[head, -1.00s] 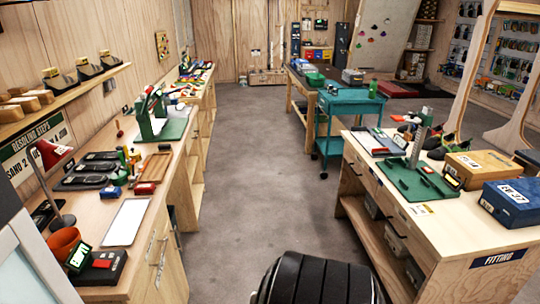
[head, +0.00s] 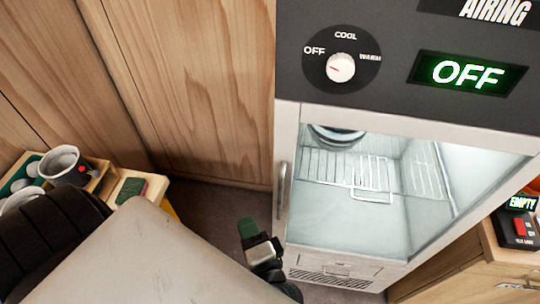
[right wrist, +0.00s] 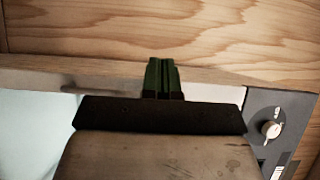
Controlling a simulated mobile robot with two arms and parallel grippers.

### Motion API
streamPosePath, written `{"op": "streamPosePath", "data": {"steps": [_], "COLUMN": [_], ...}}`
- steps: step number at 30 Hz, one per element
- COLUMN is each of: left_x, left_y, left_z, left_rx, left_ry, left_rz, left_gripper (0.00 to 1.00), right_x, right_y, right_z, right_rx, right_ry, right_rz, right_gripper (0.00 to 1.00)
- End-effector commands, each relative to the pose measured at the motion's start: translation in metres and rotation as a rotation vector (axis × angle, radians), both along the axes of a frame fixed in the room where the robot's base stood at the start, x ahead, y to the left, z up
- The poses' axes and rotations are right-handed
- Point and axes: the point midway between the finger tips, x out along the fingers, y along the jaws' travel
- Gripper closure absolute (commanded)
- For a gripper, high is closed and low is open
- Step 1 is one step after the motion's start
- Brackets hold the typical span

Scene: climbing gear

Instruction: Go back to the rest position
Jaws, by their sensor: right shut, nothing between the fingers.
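My right gripper (head: 247,229) is at the lower middle of the head view, left of the airing cabinet (head: 400,88). Its green fingers are together and empty. They also show in the right wrist view (right wrist: 162,76), pointing toward the wood panelling, with nothing between them. In the head view the gripper appears over the dark floor, apart from the cabinet's handle (head: 281,186). My left gripper is out of view.
The cabinet's glass front looks closed, with wire racks (head: 345,168) inside. Wood panelling (head: 200,80) stands behind.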

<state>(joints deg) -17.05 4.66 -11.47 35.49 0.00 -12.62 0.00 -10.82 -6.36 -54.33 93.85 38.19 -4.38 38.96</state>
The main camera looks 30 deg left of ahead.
Motion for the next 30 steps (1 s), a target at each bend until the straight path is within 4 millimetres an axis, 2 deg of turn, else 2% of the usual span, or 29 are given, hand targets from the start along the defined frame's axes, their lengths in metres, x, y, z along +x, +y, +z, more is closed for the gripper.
{"op": "streamPosePath", "data": {"steps": [4, 12, 14, 16, 17, 20, 23, 24, 26, 27, 30], "left_x": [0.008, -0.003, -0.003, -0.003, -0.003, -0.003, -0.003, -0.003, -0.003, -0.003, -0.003], "left_y": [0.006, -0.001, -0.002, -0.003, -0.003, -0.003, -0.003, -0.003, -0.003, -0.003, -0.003], "left_z": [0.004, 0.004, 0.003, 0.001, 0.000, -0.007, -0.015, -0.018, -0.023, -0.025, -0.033], "left_rx": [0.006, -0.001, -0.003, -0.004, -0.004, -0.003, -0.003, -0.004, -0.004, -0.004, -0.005], "left_ry": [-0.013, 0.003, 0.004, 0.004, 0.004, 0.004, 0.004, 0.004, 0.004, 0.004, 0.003], "left_rz": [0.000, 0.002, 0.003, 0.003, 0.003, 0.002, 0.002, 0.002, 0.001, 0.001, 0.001], "left_gripper": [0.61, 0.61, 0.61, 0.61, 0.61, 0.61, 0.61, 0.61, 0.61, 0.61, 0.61], "right_x": [-0.017, -0.023, -0.022, -0.020, -0.018, -0.012, -0.008, -0.007, -0.009, -0.011, -0.022], "right_y": [0.003, 0.005, 0.004, 0.000, -0.003, -0.021, -0.051, -0.066, -0.090, -0.107, -0.153], "right_z": [0.000, -0.001, -0.004, -0.019, -0.029, -0.081, -0.150, -0.178, -0.218, -0.244, -0.305], "right_rx": [0.000, -0.001, -0.009, -0.045, -0.072, -0.203, -0.385, -0.462, -0.573, -0.646, -0.825], "right_ry": [0.001, 0.001, 0.000, -0.004, -0.007, -0.019, -0.030, -0.033, -0.034, -0.032, -0.021], "right_rz": [0.001, 0.001, 0.000, -0.005, -0.008, -0.022, -0.027, -0.025, -0.017, -0.007, 0.026], "right_gripper": [1.00, 1.00, 1.00, 1.00, 1.00, 1.00, 1.00, 1.00, 1.00, 1.00, 1.00]}}
